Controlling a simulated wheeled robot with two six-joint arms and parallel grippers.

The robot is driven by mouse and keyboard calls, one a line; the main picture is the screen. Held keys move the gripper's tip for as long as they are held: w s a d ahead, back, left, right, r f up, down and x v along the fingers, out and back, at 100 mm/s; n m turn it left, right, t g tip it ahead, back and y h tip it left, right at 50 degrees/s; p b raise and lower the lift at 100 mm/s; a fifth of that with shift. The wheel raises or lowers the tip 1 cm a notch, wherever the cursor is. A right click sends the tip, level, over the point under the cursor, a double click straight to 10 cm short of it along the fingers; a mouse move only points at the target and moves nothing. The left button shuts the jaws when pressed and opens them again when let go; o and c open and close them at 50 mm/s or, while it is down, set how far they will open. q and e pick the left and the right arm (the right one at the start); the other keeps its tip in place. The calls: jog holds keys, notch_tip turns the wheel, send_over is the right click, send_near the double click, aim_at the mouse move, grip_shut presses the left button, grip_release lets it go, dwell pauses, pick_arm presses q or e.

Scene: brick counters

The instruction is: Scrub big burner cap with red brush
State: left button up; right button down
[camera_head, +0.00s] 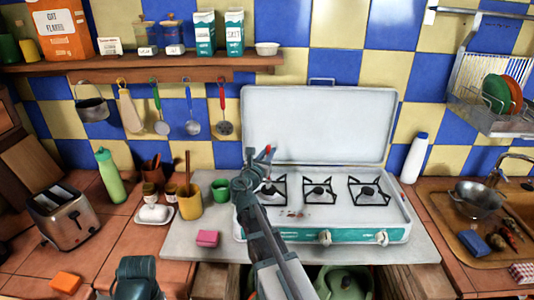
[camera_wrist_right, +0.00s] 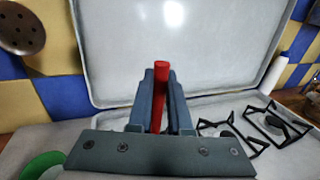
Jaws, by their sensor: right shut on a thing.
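My right gripper (camera_head: 262,160) is above the left side of the white stove (camera_head: 405,228). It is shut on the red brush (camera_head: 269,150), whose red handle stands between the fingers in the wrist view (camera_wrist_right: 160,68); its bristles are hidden. The stove has three burners with black grates: a left burner (camera_head: 270,189) partly covered by my arm, a middle burner cap (camera_head: 318,190) and a right burner cap (camera_head: 367,191). I cannot surely tell which cap is the big one. Brown stains (camera_head: 292,213) mark the stove top in front of the burners.
The raised stove lid (camera_head: 320,120) stands behind the burners. A green cup (camera_head: 220,188), yellow cup (camera_head: 189,205) and pink sponge (camera_head: 207,238) are left of the stove. A white bottle (camera_head: 414,158) stands right of the lid. Utensils hang from the shelf (camera_head: 175,66).

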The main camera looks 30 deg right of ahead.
aim_at(269, 146)
jog(key=shift+r, duration=0.15)
notch_tip(269, 146, up, 5)
jog(key=p, duration=0.5)
dwell(0.4)
